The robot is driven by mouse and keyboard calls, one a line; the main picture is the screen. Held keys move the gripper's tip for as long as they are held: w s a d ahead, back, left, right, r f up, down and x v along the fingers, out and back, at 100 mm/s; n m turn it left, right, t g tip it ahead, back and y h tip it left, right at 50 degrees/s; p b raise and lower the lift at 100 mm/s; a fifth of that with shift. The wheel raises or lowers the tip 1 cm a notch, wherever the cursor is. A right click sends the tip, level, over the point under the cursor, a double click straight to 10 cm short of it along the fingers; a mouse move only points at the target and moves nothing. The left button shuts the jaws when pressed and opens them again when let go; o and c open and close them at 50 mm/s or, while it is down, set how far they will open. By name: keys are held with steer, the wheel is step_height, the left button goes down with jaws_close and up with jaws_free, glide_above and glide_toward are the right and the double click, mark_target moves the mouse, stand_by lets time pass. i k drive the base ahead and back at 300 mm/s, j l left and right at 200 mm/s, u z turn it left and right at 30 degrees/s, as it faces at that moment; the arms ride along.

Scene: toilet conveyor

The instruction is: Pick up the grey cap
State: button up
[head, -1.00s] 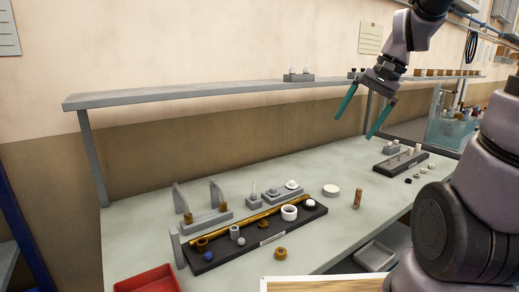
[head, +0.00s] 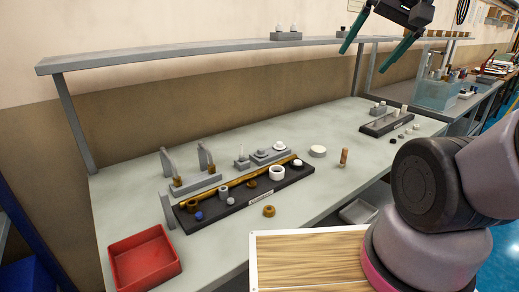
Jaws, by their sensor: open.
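Several small parts could be the grey cap, and I cannot tell for certain which it is. A small light-grey round piece (head: 230,201) sits at the front of the black tray (head: 238,212), next to a blue piece (head: 199,216) and a grey cylinder (head: 223,191). More small caps, black to pale, lie in a row before the right-hand tray, among them a greyish one (head: 402,137). My gripper (head: 364,60) is open and empty, high above the bench near the shelf, apart from all these parts.
A red bin (head: 144,260) stands at the bench's front left. A grey shelf (head: 200,58) runs along the back. A white disc (head: 318,151) and a brown cylinder (head: 344,157) stand mid-bench. The back middle of the bench (head: 270,130) is clear.

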mark_target(261, 154)
steer(key=i+l+u, duration=0.15)
steer(key=l, duration=0.25)
steer(key=i+l+u, duration=0.15)
steer(key=l, duration=0.25)
steer(key=i+l+u, duration=0.15)
steer(key=l, duration=0.25)
steer(key=l+u, duration=0.15)
steer(key=l, duration=0.3)
